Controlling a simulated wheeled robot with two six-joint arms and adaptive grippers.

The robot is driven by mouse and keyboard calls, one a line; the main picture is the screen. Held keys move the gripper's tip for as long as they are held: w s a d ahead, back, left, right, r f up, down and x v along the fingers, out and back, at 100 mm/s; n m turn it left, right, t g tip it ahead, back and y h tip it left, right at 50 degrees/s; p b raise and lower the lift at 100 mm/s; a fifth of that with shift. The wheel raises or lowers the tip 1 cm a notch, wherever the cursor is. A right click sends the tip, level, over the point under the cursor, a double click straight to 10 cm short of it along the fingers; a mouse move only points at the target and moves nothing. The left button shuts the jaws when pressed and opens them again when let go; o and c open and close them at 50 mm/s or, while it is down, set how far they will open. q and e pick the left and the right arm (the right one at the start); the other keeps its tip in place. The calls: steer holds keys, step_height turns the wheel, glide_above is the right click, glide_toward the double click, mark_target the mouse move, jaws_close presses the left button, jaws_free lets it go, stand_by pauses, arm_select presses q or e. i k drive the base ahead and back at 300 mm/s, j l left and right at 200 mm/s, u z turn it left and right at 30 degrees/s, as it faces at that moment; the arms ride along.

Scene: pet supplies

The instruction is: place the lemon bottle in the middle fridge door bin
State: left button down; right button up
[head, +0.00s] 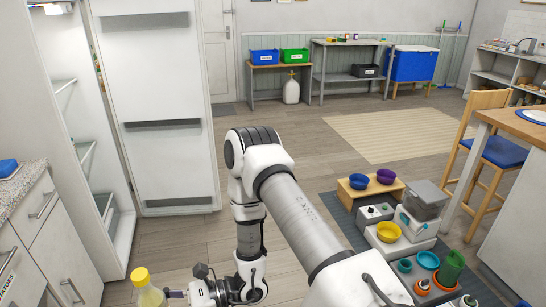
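The lemon bottle (149,297), pale yellow with a yellow cap (140,276), is upright at the bottom edge of the head view, its lower part cut off. My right gripper (172,294) reaches it from the right and appears shut on it; the far finger is hidden. The fridge door (168,75) stands open, with three dark grey bins. The middle bin (162,125) is at mid-height, beyond and above the bottle, and looks empty. The top bin (145,20) and the bottom bin (178,202) are above and below it. My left gripper is out of view.
The open fridge (75,120) with glass shelves is left of the door. A counter (25,190) with drawers stands at the near left. Bowls and pet feeders crowd a dark mat (345,207) at right. The wood floor before the door is clear.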

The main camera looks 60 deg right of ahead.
mark_target(197, 132)
steer(key=i+l+z, duration=0.35)
steer(key=l, duration=0.35)
steer(key=i+l+z, duration=0.3)
steer(key=i+l, duration=0.25)
steer(key=i+l+z, duration=0.35)
steer(key=i, duration=0.35)
steer(key=i+l+z, duration=0.3)
steer(key=i, duration=0.35)
